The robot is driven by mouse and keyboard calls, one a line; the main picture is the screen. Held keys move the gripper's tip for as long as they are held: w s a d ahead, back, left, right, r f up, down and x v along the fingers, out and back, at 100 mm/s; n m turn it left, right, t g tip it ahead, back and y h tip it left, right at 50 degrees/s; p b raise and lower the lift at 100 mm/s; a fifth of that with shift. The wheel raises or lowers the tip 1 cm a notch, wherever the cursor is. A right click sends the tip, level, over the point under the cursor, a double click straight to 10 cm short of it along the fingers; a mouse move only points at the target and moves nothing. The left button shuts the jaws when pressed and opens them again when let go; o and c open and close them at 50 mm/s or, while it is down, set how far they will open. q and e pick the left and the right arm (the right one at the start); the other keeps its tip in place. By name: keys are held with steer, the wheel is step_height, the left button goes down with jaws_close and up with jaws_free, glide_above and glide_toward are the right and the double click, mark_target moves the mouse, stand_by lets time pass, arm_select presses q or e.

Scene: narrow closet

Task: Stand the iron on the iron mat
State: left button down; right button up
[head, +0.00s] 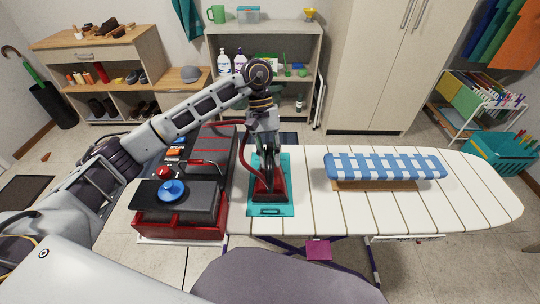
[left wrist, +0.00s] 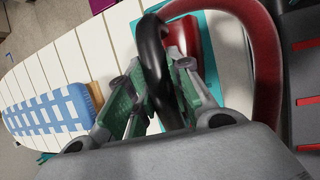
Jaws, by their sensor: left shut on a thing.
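The iron (head: 268,189) is red with a black handle and is over the teal iron mat (head: 270,211) on the white slatted board. Its red body appears low at the mat; I cannot tell whether it touches or which face is down. My left gripper (head: 267,150) reaches down from above and is shut on the iron's handle. In the left wrist view the gripper fingers (left wrist: 150,95) are around the black handle (left wrist: 155,55), with the red body (left wrist: 186,38) and mat (left wrist: 212,25) beyond. My right gripper is not in view.
A red and black ironing station (head: 180,208) with a blue knob stands left of the mat, and a red hose curves near the iron. Bare slats (head: 310,200) lie between mat and cloth.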

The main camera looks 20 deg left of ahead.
arm_select(q)
steer(key=c, duration=1.3)
jaws_free()
steer(key=shift+o, duration=0.5)
steer(key=shift+f, duration=0.1)
steer(key=v, duration=1.2)
step_height(320, 180, up, 9)
steer(key=p, duration=0.9)
